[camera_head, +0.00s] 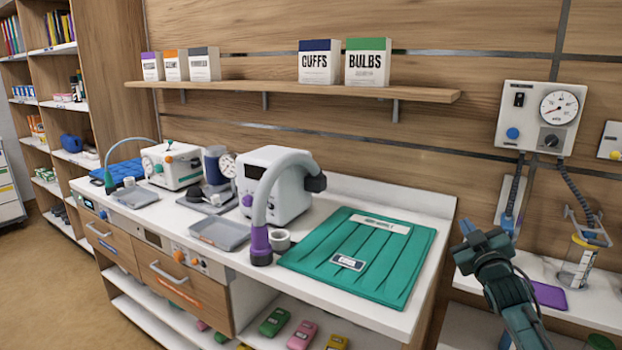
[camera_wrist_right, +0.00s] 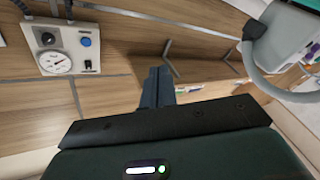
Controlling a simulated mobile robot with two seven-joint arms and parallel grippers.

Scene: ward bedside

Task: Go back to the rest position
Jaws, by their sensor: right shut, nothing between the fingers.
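My right gripper (camera_head: 480,243) is at the right of the head view, in the air in front of the wall and to the right of the counter's end. Its fingers are together with nothing between them. In the right wrist view its closed fingers (camera_wrist_right: 157,87) point toward the wooden wall. My left gripper is not in the head view.
A white counter (camera_head: 408,312) holds a green folded mat (camera_head: 310,262), a grey tray (camera_head: 222,233) and a white device (camera_head: 285,212) with a grey hose. A gauge panel (camera_head: 540,118) hangs above my right gripper. A clear jar (camera_head: 577,265) stands to its right.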

